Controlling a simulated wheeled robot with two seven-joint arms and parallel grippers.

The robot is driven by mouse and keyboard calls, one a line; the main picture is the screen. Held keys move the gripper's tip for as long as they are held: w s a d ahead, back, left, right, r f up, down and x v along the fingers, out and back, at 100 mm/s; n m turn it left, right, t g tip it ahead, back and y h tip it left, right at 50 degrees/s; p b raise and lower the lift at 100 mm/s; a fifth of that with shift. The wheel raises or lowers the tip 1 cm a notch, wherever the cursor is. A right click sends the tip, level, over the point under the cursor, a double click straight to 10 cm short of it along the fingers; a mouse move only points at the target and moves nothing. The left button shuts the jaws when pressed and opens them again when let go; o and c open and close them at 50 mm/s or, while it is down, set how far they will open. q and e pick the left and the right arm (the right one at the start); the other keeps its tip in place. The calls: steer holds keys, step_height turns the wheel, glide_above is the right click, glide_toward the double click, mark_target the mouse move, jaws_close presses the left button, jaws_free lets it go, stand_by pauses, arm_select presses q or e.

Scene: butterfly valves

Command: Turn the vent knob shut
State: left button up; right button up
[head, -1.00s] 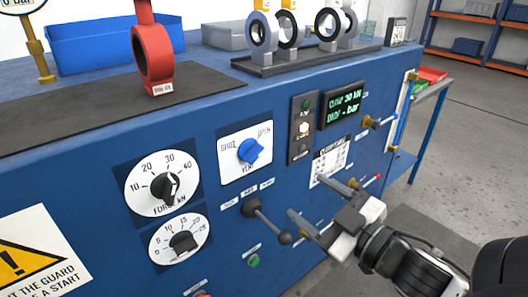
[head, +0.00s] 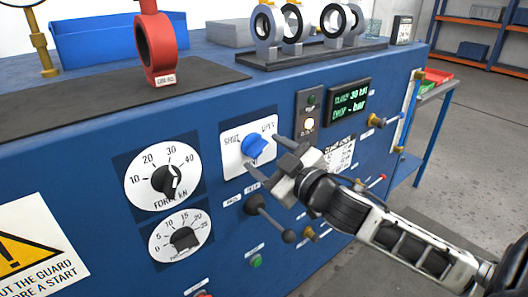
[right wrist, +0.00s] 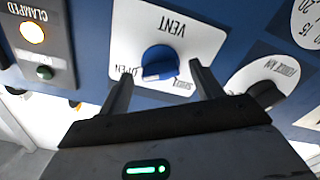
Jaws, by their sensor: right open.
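The blue vent knob (head: 254,147) sits on a white plate (head: 235,168) marked SHUT at left and OPEN at right, on the blue panel. In the head view its pointer is turned toward the upper right, the OPEN side. My right gripper (head: 268,160) is open, just in front of the plate and a little right of and below the knob. In the right wrist view, where the lettering is upside down, the knob (right wrist: 160,62) lies between and beyond the two spread fingers (right wrist: 160,85). No finger visibly touches it. My left gripper is not in view.
A black lever with a ball end (head: 268,218) sticks out just below my right gripper. The force dial (head: 166,179) and a smaller dial (head: 181,236) are to the left. A lamp box (head: 309,115) and a green display (head: 347,101) are to the right.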

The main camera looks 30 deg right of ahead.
steer(key=shift+w, duration=0.8)
steer(key=shift+a, duration=0.1)
steer(key=c, duration=1)
